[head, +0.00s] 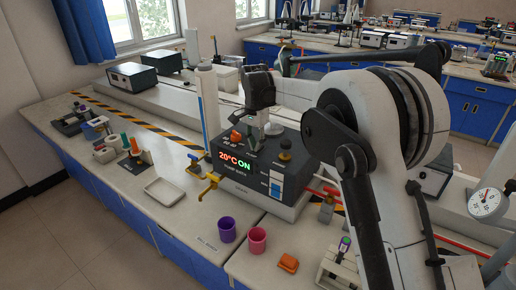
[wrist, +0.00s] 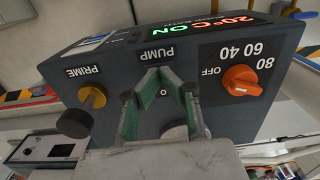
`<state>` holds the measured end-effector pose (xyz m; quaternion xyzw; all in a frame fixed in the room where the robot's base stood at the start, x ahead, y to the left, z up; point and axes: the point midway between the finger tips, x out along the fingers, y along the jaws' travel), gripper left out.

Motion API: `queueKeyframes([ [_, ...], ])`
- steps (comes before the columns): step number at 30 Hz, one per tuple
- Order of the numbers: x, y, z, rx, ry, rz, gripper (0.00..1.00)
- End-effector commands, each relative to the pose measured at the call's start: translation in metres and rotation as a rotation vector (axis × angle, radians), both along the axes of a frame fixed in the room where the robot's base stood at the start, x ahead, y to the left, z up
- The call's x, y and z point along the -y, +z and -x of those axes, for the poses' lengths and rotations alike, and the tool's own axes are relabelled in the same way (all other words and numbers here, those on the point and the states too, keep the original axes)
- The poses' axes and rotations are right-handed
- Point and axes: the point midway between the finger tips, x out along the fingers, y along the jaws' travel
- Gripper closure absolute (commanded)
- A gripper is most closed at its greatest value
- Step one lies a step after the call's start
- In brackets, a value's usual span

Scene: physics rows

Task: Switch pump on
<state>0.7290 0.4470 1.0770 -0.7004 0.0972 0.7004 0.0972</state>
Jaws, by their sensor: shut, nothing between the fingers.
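The dark pump unit (head: 262,178) stands on the bench, its lit display (head: 235,160) reading "20°C ON". In the wrist view its panel (wrist: 215,65) appears upside down, with PUMP lettering at the centre. My gripper (wrist: 158,72) is shut and empty, its green-padded fingertips in front of the panel just by the PUMP label. A "0" mark shows between the fingers. The pump switch itself is mostly hidden by the fingers, and I cannot tell whether they touch it. In the head view my gripper (head: 253,143) is over the panel.
An orange dial (wrist: 241,80) marked OFF, 40, 60, 80 is at right in the wrist view. A yellow PRIME knob (wrist: 92,97) is at left. A purple cup (head: 227,230), a pink cup (head: 257,240) and a white tray (head: 164,191) stand in front of the unit.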

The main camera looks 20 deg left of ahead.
Motion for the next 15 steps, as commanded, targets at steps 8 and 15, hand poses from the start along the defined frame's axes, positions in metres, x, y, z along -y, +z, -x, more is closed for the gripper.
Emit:
queueKeyframes([
  [8,0.000,0.005,0.000,0.000,0.000,0.000,1.00],
  [15,0.000,0.019,0.000,0.000,0.000,0.000,1.00],
])
